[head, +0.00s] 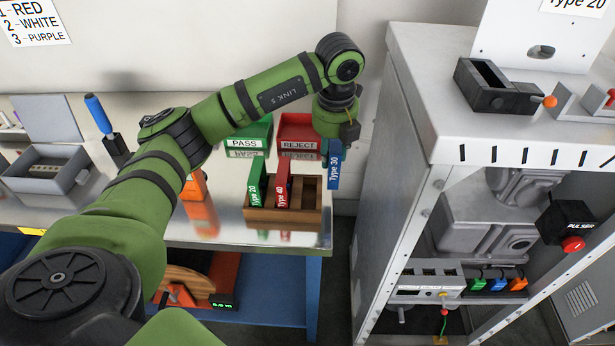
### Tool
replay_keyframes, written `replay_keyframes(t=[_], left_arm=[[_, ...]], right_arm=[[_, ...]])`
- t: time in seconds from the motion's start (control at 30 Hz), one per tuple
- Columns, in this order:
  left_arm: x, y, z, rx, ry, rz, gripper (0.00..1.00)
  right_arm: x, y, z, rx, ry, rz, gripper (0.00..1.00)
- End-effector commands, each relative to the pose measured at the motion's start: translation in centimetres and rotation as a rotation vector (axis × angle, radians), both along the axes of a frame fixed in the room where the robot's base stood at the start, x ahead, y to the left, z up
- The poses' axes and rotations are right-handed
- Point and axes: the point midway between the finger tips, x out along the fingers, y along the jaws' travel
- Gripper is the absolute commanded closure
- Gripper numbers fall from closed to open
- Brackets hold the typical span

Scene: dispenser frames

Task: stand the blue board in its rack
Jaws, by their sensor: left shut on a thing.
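The blue board (335,168), marked Type 30, hangs upright from my left gripper (338,140). The gripper points down and is shut on the board's top; its fingertips are partly hidden. The wooden rack (283,217) stands near the right end of the bench. A green board (253,188) marked Type 20 and a red board (283,190) marked Type 40 stand in it. The rack's right slot is empty. The blue board is to the right of the rack, at or past the bench's right edge, apart from the rack. My right gripper is out of view.
A green PASS bin (245,143) and a red REJECT bin (299,145) stand behind the rack. A grey cabinet (395,130) rises close on the right, across a narrow gap. A grey tray (47,173) and a blue-handled tool (99,115) are at left.

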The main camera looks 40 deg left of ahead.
Motion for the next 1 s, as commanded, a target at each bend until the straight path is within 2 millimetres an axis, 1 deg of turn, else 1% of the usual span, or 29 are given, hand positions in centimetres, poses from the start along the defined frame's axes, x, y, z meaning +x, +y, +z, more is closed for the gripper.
replay_keyframes(t=[0.03, 0.1, 0.2, 0.3, 0.43, 0.6, 0.7, 1.0], left_arm=[[-1.0, 1.0, -0.4, 0.002, 0.004, 0.001, 1.00], [-2.1, 1.9, -1.3, 0.002, 0.004, 0.001, 1.00], [-3.3, 2.9, -2.3, 0.001, 0.003, 0.000, 1.00], [-3.9, 3.5, -2.9, 0.000, 0.001, -0.001, 1.00], [-4.2, 3.6, -3.7, -0.001, 0.002, -0.003, 1.00], [-4.2, 3.6, -6.2, -0.002, 0.004, -0.003, 1.00], [-4.1, 3.6, -7.1, -0.002, 0.000, -0.003, 1.00], [-4.1, 3.6, -7.4, -0.001, -0.001, -0.003, 1.00]], right_arm=[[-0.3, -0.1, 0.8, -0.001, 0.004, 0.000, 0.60], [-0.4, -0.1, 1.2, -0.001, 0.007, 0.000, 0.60], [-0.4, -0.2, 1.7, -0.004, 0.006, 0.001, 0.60], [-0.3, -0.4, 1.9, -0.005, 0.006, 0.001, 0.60], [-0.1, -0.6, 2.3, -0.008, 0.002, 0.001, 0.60], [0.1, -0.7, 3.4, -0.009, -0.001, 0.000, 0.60], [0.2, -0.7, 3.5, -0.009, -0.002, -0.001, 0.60], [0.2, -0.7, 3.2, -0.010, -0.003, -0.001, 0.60]])
